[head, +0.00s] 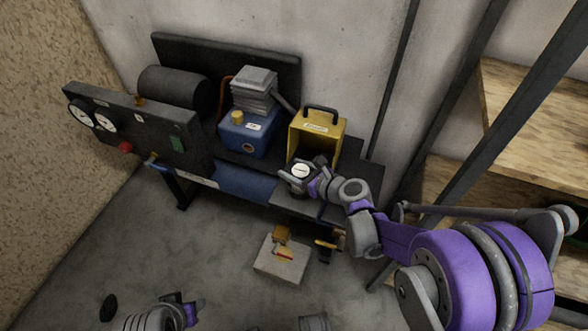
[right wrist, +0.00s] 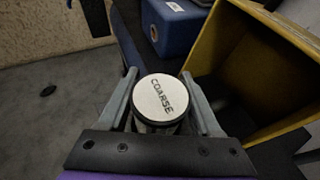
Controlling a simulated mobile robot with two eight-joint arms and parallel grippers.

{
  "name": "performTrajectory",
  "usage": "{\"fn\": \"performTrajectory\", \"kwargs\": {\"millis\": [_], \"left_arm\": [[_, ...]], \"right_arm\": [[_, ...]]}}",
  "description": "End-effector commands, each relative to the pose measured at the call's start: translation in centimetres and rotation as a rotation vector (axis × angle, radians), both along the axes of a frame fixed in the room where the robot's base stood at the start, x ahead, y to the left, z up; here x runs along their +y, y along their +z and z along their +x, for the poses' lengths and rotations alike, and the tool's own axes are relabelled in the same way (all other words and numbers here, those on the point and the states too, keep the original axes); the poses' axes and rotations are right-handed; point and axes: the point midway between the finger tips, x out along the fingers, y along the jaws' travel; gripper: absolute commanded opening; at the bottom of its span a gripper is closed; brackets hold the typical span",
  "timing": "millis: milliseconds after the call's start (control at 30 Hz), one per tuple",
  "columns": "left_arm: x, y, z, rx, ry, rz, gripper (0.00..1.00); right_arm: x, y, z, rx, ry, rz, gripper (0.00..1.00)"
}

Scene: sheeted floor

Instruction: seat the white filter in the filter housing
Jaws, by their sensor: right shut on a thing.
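The white filter, a short cylinder with a white top marked "COARSE" (right wrist: 161,98), is between the fingers of my right gripper (right wrist: 160,100). In the head view the filter (head: 300,171) is at the front of the bench, with my right gripper (head: 304,174) shut on it. The gripper hides its lower part. A yellow open-fronted box with a black handle (head: 330,126), perhaps the filter housing, stands just behind it; its wall also shows in the right wrist view (right wrist: 228,50). The filter is outside this box. My left gripper (head: 188,312) is low at the bottom edge, its jaws unclear.
A blue box with a yellow cap (head: 238,140) stands left of the yellow box, with a grey stack (head: 254,84) on it. A gauge panel (head: 130,128) is at the bench's left. A pale box (head: 282,262) lies on the floor. Wooden shelves (head: 530,110) stand right.

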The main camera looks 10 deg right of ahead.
Motion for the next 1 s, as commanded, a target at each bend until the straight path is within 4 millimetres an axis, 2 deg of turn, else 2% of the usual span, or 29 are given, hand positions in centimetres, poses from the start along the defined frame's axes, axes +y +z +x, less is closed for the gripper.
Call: {"fn": "performTrajectory", "kwargs": {"millis": [167, 200, 367, 733, 867, 1000], "left_arm": [[0.0, -0.3, 0.0, 0.001, 0.0, 0.0, 0.5], [0.0, -0.4, 0.1, 0.001, 0.0, 0.0, 0.5], [0.0, -0.3, 0.0, 0.001, 0.0, 0.0, 0.5], [0.0, 0.2, 0.0, -0.001, 0.0, 0.0, 0.5], [0.0, 0.6, -0.1, -0.002, 0.0, 0.0, 0.5], [0.0, 1.4, -0.2, -0.004, 0.0, 0.0, 0.5]], "right_arm": [[0.0, -0.4, 0.0, 0.0, 0.0, 0.0, 0.07], [0.0, -0.4, 0.0, 0.0, 0.0, 0.0, 0.67], [0.0, -0.3, 0.0, 0.0, 0.0, 0.0, 0.95], [0.0, 0.3, 0.0, 0.0, 0.0, 0.0, 0.95], [-1.0, 0.9, -1.5, 0.0, -0.002, -0.001, 0.95], [-2.5, 2.2, -4.0, 0.0, -0.005, -0.001, 0.95]]}}
